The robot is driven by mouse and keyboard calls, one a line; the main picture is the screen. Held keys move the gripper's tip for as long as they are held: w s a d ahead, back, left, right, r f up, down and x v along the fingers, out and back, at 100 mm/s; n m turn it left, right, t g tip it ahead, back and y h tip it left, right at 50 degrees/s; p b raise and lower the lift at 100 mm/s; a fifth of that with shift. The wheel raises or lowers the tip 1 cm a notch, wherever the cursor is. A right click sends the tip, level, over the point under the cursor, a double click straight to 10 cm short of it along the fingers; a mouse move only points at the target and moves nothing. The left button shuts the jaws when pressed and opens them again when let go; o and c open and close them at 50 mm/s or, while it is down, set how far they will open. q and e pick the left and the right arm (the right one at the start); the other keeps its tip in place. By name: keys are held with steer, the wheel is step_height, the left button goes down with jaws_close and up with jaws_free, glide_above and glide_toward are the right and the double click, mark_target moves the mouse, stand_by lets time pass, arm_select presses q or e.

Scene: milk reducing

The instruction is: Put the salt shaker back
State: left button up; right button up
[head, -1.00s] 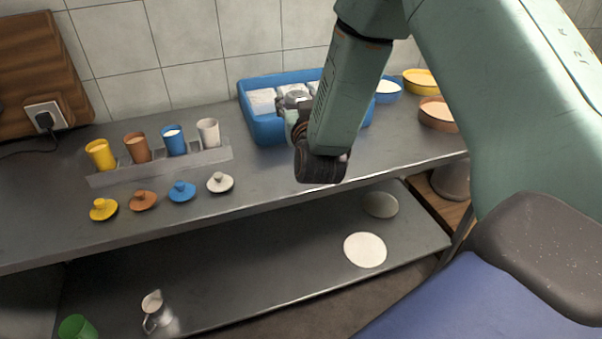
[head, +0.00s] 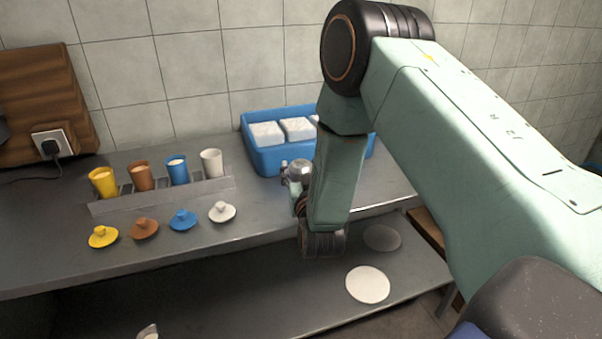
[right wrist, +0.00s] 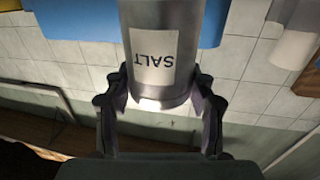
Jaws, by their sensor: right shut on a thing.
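The salt shaker (right wrist: 160,25) is a grey metallic cylinder with a white label reading SALT, upside down in the right wrist view. My right gripper (right wrist: 160,98) is shut on it, with one finger on each side. In the head view a small part of the grey shaker (head: 299,170) shows beside my right forearm, in front of the blue tray (head: 262,160) and above the counter. The forearm hides most of the right gripper there. My left gripper is not in view.
A grey rack (head: 160,199) holds yellow, brown, blue and white cups at the left. Matching lids (head: 182,220) lie in front. White blocks (head: 298,128) sit in the tray. Counter space between lids and tray is clear.

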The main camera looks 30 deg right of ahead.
steer(key=shift+w+d+f, duration=0.1)
steer(key=shift+w+f, duration=0.15)
steer(key=shift+f, duration=0.1)
steer(key=shift+s+a, duration=0.2)
steer(key=shift+a, duration=0.05)
steer(key=o, duration=1.3)
steer(key=shift+w+d+f, duration=0.15)
steer(key=shift+f, duration=0.05)
steer(key=shift+o, duration=0.2)
steer(key=shift+r, duration=0.1)
steer(key=shift+s, duration=0.2)
steer(key=shift+r, duration=0.1)
